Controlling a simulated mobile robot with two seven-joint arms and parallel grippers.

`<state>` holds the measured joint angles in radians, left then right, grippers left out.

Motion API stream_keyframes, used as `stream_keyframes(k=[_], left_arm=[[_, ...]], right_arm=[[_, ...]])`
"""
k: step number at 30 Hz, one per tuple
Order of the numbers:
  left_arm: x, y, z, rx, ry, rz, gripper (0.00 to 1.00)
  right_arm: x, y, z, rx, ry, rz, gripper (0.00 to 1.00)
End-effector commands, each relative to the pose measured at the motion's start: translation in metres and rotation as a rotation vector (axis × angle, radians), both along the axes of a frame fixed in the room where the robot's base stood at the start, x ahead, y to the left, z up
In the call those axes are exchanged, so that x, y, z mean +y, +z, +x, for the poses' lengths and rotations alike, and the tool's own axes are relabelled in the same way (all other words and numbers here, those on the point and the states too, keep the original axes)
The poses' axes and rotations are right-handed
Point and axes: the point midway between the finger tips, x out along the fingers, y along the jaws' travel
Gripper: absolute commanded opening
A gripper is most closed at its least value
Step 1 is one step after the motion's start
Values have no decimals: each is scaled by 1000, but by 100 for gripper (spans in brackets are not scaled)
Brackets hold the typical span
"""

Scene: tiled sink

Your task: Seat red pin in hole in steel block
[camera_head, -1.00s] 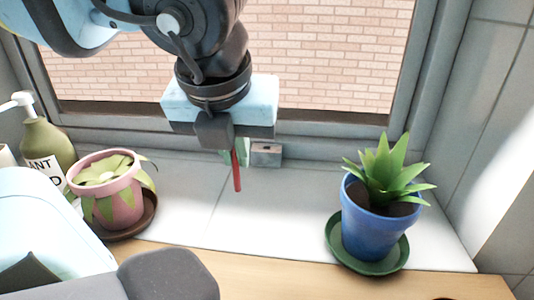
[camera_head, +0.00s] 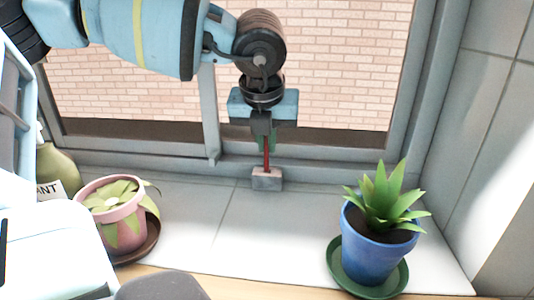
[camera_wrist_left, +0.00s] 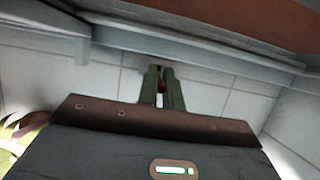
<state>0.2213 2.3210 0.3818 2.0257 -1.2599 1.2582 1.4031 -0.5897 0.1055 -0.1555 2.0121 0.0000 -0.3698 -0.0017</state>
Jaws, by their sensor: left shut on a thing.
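My left gripper (camera_head: 266,140) points down in front of the window and is shut on the red pin (camera_head: 267,156). The pin is thin and upright, and its lower end meets the top of the steel block (camera_head: 267,181) in the head view. I cannot tell whether the tip is in the hole or just above it. The block is small and grey and sits on the tiled sill near the window frame. In the left wrist view the green fingers (camera_wrist_left: 162,92) close around the pin (camera_wrist_left: 162,86), and they hide most of it. My right gripper is not in view.
A pink pot (camera_head: 120,222) with a plant stands at left, beside a green bottle (camera_head: 58,170). A blue pot (camera_head: 377,245) on a green saucer (camera_head: 343,270) stands at right. The window frame (camera_head: 180,150) rises close behind the block.

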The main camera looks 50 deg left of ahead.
Motion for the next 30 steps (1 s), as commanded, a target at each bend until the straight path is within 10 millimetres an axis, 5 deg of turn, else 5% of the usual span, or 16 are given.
stream_keyframes(k=[4, 12, 25, 26, 30], left_arm=[[5, -1, 7, 1, 3, -1, 0], [5, -36, 7, 2, 0, -1, 0], [4, -41, 7, 1, 0, 0, 0], [5, -40, 7, 1, 0, 0, 11], [4, -39, 7, 1, 0, 1, 29]], right_arm=[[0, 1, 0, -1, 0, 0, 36], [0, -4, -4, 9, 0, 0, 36], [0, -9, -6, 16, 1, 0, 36], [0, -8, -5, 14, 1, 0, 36], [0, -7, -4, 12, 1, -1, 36]])
